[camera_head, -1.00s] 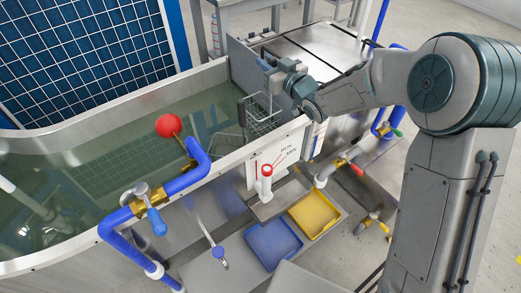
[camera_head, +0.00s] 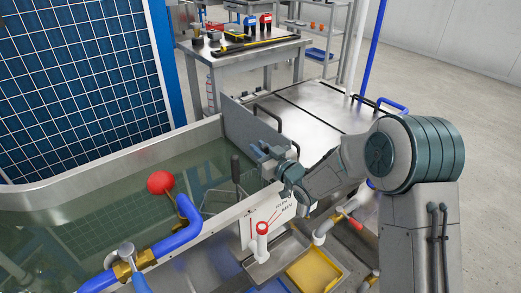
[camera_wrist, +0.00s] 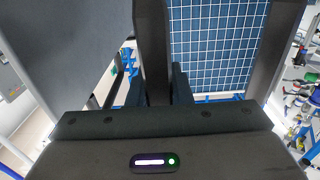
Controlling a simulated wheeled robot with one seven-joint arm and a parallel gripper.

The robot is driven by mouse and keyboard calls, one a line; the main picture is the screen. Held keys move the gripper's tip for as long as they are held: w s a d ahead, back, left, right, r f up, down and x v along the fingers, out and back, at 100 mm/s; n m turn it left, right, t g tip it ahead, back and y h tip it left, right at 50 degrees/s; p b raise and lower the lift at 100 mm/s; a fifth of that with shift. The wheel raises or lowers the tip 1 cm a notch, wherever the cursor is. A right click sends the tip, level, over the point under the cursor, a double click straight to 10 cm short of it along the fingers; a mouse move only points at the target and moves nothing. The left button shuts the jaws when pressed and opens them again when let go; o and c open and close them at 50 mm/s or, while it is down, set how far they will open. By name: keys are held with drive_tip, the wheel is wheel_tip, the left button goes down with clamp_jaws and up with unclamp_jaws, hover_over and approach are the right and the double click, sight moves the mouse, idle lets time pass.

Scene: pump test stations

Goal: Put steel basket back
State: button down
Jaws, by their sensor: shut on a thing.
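My gripper (camera_head: 266,160) is over the right end of the water tank (camera_head: 95,193), just inside its front wall.
A steel bench (camera_head: 325,115) with a dark handle adjoins the tank's right end. A yellow tray (camera_head: 313,272) lies below the front wall. A tool table (camera_head: 245,45) stands behind.

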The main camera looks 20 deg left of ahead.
drive_tip(key=shift+f, duration=0.15)
drive_tip(key=c, duration=1.3)
unclamp_jaws()
drive_tip(key=shift+d+r, duration=0.15)
drive_tip(key=shift+r, duration=0.05)
drive_tip(key=v, duration=1.1)
drive_tip(key=shift+s+d+p, duration=0.25)
drive_tip(key=shift+d+p, duration=0.05)
drive_tip(key=shift+p, duration=0.15)
